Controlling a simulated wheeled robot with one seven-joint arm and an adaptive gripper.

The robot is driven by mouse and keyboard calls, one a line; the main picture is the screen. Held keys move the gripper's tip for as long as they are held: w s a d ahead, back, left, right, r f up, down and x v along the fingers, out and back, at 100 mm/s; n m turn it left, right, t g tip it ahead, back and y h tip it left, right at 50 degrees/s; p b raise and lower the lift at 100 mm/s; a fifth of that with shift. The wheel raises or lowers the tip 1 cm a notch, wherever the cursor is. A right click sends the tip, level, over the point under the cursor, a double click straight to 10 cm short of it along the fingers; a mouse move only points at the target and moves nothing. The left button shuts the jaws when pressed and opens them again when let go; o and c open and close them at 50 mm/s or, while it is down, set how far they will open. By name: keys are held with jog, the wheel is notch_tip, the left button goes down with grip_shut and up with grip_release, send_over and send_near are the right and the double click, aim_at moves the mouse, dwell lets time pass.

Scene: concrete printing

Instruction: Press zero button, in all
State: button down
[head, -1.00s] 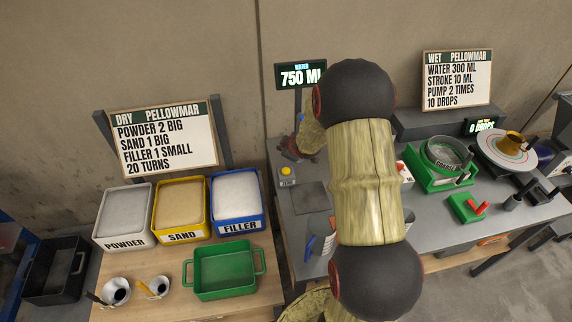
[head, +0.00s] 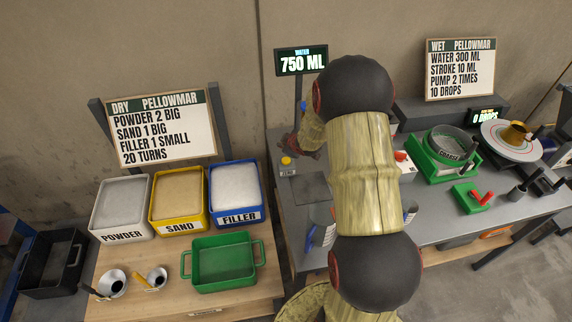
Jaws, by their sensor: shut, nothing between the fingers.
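The zero button is a yellow button (head: 286,161) on a small grey labelled block (head: 288,170) at the left end of the grey table, in the head view. My gripper (head: 292,144) is dark red and looks shut and empty. It appears just above and behind the button in the picture, apart from it. Its fingertips are small and partly hard to make out. The water display (head: 301,61) on a post reads 750 ML. My arm hides the middle of the grey table.
A dark flat plate (head: 311,188) lies right of the button block. Powder (head: 122,236), sand and filler bins and a green tray (head: 223,288) stand on the wooden table at left. A green coarse sieve stand (head: 441,170) and red-handled green block (head: 473,198) are at right.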

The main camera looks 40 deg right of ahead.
aim_at(284, 161)
jog(key=shift+f+b, duration=1.65)
jog(key=shift+f, duration=0.7)
jog(key=shift+f, duration=0.15)
jog(key=shift+f+b, duration=0.25)
jog(key=shift+b, duration=0.1)
jog(key=shift+f+b, duration=0.45)
jog(key=shift+f, duration=0.15)
jog(key=shift+r, duration=0.1)
jog(key=shift+r+p, duration=0.9)
notch_tip(284, 161, up, 5)
jog(key=p, duration=0.4)
jog(key=shift+r+p, duration=0.1)
jog(key=shift+p, duration=0.2)
